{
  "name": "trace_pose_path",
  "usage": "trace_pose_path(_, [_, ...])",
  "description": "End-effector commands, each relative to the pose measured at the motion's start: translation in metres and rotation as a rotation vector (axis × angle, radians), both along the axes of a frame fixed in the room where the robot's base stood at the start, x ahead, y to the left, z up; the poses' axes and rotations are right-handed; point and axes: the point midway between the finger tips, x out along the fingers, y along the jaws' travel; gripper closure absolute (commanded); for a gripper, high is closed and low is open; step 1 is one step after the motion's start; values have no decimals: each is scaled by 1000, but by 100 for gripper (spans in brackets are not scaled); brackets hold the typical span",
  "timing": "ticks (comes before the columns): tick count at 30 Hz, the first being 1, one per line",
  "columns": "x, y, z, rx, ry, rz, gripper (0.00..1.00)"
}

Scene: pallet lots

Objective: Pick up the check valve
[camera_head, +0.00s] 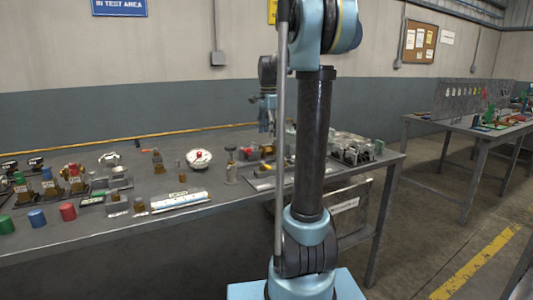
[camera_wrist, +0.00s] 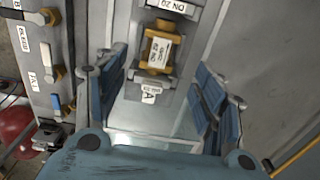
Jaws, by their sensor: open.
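My gripper (camera_wrist: 160,95) is open and empty, with one blue-grey finger at each side of the wrist view. A brass fitting (camera_wrist: 160,49) with a white label lies ahead of the fingertips, roughly in line with the gap between them. It may be the check valve; the label is too small to read. It sits in a grey holder with a tag marked A (camera_wrist: 148,96) at its near end. In the head view my gripper (camera_head: 267,122) hangs over the back part of the workbench (camera_head: 125,236). The fitting cannot be picked out there.
More labelled brass fittings (camera_wrist: 53,73) stand in a row at left in the wrist view. In the head view, a round white gauge (camera_head: 199,159), colored cups (camera_head: 68,212) and several valves crowd the bench. A second table (camera_head: 470,127) stands at right.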

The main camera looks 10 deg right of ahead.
Motion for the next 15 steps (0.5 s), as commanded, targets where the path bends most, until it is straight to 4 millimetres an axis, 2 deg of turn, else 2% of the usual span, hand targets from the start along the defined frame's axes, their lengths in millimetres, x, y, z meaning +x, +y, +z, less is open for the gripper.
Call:
trace_pose_path(3, [0,0,-14,0,0,1,37])
trace_pose_path(11, [0,2,-29,0,0,2,37])
trace_pose_path(15, [-2,6,-48,0,0,2,37])
